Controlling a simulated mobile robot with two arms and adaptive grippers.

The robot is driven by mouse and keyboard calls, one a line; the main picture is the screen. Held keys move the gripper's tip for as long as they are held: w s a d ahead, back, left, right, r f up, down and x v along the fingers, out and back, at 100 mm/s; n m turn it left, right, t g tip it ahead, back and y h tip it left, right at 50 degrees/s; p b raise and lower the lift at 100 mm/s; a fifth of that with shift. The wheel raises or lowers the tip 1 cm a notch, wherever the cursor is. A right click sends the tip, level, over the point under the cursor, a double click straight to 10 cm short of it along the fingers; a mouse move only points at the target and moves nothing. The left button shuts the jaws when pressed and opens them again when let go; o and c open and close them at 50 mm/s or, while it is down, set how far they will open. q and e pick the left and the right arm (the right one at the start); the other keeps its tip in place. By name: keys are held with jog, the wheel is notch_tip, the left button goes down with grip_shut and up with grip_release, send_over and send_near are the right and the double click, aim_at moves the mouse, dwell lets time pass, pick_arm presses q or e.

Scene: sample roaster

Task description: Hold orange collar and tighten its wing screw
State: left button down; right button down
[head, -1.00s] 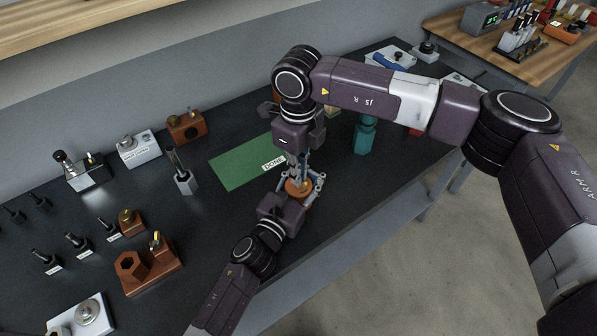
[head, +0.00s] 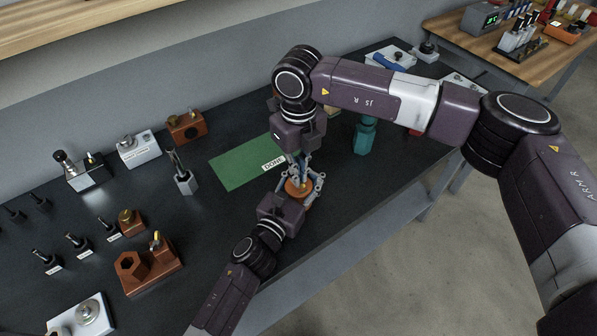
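The orange collar (head: 297,195) is near the front edge of the dark bench, in the middle of the head view. My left gripper (head: 301,190) reaches it from below in the picture, with its fingers around the collar's two sides; it looks shut on it. My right gripper (head: 300,172) points down from above, with its fingertips just over the collar's top. The wing screw is hidden by the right fingers, so I cannot tell whether they grip it.
A green mat (head: 235,165) with a DONE label (head: 273,164) lies just left of the grippers. A teal bottle-like object (head: 364,137) stands to the right. Brown blocks (head: 150,268) and several small tools stand at the left. The bench front is clear right of the collar.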

jog(key=c, duration=2.2)
grip_release()
jog(key=shift+o, duration=0.2)
jog(key=shift+r, duration=0.1)
notch_tip(320, 180, up, 12)
